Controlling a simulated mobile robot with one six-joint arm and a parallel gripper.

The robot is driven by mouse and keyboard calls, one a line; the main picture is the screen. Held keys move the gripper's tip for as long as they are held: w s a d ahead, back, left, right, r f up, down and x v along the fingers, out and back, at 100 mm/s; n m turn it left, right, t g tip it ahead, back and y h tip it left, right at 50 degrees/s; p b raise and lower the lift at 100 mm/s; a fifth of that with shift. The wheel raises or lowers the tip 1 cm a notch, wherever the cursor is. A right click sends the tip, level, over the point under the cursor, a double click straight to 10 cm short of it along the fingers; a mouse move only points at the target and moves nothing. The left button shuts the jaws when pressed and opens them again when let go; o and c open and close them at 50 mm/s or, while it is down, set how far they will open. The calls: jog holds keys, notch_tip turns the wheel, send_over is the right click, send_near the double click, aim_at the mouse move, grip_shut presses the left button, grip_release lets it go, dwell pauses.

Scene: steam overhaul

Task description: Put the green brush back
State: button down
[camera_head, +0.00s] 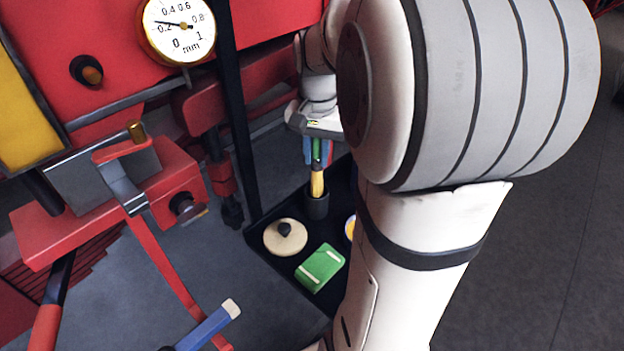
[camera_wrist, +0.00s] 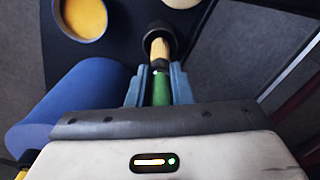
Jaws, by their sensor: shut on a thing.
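The green brush has a green handle (camera_wrist: 161,88) and a yellow part (camera_head: 317,184) below it. My gripper (camera_head: 318,150) is shut on the green handle; its blue fingers also sit on both sides of the handle in the wrist view (camera_wrist: 160,85). The brush hangs roughly upright, yellow end down. A small black cup (camera_head: 317,207) stands on the black tray (camera_head: 262,222) under it. The yellow end meets the cup's mouth in both views, and the cup also shows in the wrist view (camera_wrist: 150,28). How deep the end sits is hidden.
On the tray are a tan round disc (camera_head: 277,244) with a dark knob, a green block (camera_head: 320,268) and a yellow-filled tin (camera_wrist: 85,16), partly hidden by my arm in the head view. A blue cylinder (camera_wrist: 75,105) is close by my gripper. Red machinery (camera_head: 110,210) stands left.

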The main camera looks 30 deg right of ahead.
aim_at(316, 178)
jog(key=shift+a+f, duration=0.1)
jog(key=shift+f, duration=2.75)
jog(key=c, duration=1.3)
grip_release()
notch_tip(316, 178, up, 12)
jog(key=shift+f, duration=0.25)
jog(key=s+a+f+n+t, duration=0.2)
jog(key=s+a+f+n, duration=0.6)
jog(key=s+a, duration=0.3)
jog(key=shift+s+a+n+t, duration=0.3)
jog(key=shift+s+n+t, duration=0.1)
jog(key=shift+s, duration=0.05)
